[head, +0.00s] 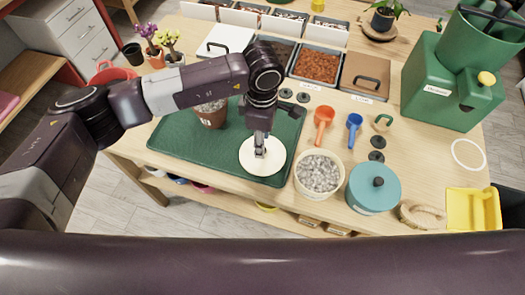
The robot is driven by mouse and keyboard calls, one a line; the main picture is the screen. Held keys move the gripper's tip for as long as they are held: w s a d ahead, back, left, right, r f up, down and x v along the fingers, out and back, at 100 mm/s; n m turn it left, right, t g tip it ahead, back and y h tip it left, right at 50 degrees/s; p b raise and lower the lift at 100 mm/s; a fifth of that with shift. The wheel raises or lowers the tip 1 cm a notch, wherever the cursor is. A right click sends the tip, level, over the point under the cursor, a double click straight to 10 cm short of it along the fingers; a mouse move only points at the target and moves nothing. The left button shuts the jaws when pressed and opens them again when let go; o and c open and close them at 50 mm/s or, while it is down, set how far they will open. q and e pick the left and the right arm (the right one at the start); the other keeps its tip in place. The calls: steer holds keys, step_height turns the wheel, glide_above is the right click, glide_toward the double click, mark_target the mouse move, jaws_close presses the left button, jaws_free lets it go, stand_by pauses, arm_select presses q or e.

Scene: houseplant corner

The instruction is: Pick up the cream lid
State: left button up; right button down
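The cream lid (273,166) is a round, flat, pale disc at the front right of the green tray (185,160). My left gripper (260,153) points down at the middle of the lid, and its fingertips meet or nearly meet it there. The fingers look close together, but they hide the lid's centre, so I cannot tell whether they grip a knob. I also cannot tell whether the lid rests on the tray or is slightly raised. My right gripper is not in view.
A cream pot of grey gravel (318,173) stands close right of the lid, then a teal lidded pot (373,190). A terracotta pot (211,117) stands on the tray behind my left arm. Orange (323,118) and blue (354,124) scoops lie behind the gravel pot.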

mark_target(275, 153)
arm_select(q)
steer(key=shift+w+d+f+p, duration=0.1)
steer(key=shift+f+p, duration=0.25)
steer(key=shift+f, duration=0.65)
steer(key=shift+w+d+f+p, duration=0.1)
steer(key=shift+f+p, duration=0.2)
steer(key=shift+f, duration=0.7)
jaws_close()
